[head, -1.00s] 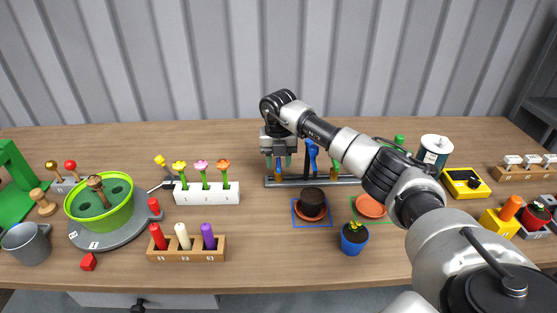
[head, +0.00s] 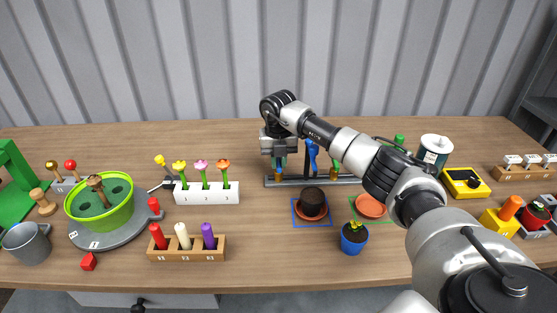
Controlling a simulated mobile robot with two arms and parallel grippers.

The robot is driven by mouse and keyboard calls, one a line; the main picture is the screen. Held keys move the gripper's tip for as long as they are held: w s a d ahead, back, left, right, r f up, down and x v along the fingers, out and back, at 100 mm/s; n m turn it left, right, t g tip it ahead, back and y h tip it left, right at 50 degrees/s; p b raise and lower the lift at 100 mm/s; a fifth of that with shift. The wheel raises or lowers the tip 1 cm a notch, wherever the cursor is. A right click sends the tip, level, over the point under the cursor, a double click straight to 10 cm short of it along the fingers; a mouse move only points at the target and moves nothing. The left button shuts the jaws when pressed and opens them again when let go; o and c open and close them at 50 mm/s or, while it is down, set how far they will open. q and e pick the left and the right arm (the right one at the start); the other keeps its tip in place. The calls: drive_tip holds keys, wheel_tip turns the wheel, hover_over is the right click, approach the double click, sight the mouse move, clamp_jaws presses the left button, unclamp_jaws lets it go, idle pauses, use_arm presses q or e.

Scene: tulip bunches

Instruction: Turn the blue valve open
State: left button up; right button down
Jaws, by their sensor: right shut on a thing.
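A low grey rail (head: 320,181) stands at the back middle and carries several small upright fittings. The middle fitting has a tall blue handle (head: 312,155). An orange-and-green fitting (head: 335,168) stands to its right, partly behind my right arm. My right gripper (head: 279,162) points down over the rail's left end, to the left of the tall blue handle. It is shut on the top of the left fitting (head: 279,174), of which a small blue and orange part shows below the jaws. The jaws hide the rest of it. My left gripper is not in view.
A white block with flowers (head: 206,198) stands left of the rail. A dark pot on a saucer (head: 312,201) and a blue pot (head: 354,238) stand in front.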

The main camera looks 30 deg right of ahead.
drive_tip(key=n, duration=0.4)
drive_tip(key=shift+r, duration=0.1)
drive_tip(key=n, duration=0.9)
drive_tip(key=shift+n, duration=1.6)
drive_tip(key=c, duration=1.1)
unclamp_jaws()
